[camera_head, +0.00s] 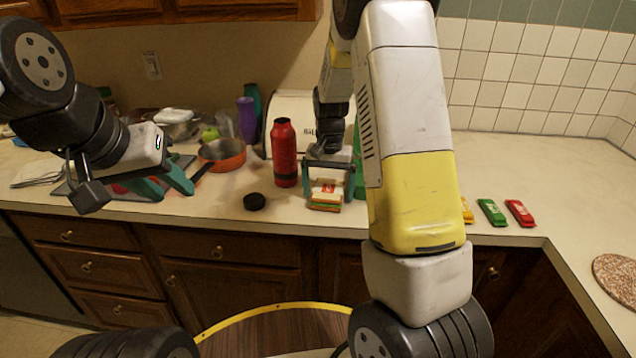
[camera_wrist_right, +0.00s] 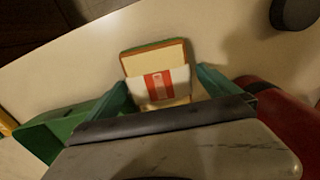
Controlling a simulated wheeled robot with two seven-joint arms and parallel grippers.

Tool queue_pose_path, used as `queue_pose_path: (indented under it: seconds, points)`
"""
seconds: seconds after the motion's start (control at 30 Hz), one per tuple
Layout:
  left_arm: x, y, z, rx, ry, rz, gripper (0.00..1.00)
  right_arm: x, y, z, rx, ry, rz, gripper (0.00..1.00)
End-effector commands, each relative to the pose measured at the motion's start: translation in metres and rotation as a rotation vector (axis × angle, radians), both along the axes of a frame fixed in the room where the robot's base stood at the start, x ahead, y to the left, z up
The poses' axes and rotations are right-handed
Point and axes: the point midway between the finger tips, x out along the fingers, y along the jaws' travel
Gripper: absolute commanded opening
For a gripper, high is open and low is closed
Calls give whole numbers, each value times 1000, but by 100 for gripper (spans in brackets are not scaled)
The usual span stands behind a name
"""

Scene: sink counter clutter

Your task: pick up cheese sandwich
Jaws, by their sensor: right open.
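The cheese sandwich (camera_head: 326,197) lies on the counter near its front edge, with a white and red wrapper band. My right gripper (camera_head: 332,188) is open just above it, its green fingers on either side. In the right wrist view, the sandwich (camera_wrist_right: 158,72) sits between the two open fingertips (camera_wrist_right: 162,85), and its lower part is hidden by the gripper body. My left gripper (camera_head: 166,187) is at the left, over the counter, with green fingers apart and no object seen between them.
A red bottle (camera_head: 284,152) stands close left of the sandwich, with a black lid (camera_head: 254,201) in front. An orange pan (camera_head: 222,153) is further left. A green object (camera_wrist_right: 50,132) is close beside the right gripper. Small packets (camera_head: 492,212) lie to the right.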

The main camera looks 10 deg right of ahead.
Motion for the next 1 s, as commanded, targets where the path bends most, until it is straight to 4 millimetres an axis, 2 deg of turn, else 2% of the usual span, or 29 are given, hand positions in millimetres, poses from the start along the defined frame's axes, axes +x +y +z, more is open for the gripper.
queue_pose_path:
  seconds: [0.03, 0.37, 0.73, 1.0]
  points:
    - [0, 0, 0, 0, 0, 0, 36, 0, 0, 0, 0, 0, 0, 98]
    - [0, 0, 0, 0, 0, 0, 36, 0, 0, 1, 0, 0, 0, 33]
    - [0, 0, 0, 0, 0, 0, 36, 1, 0, 6, 1, -4, 0, 31]
    - [0, 0, 0, 0, 0, 0, 36, 1, 0, 38, 2, -4, 0, 31]
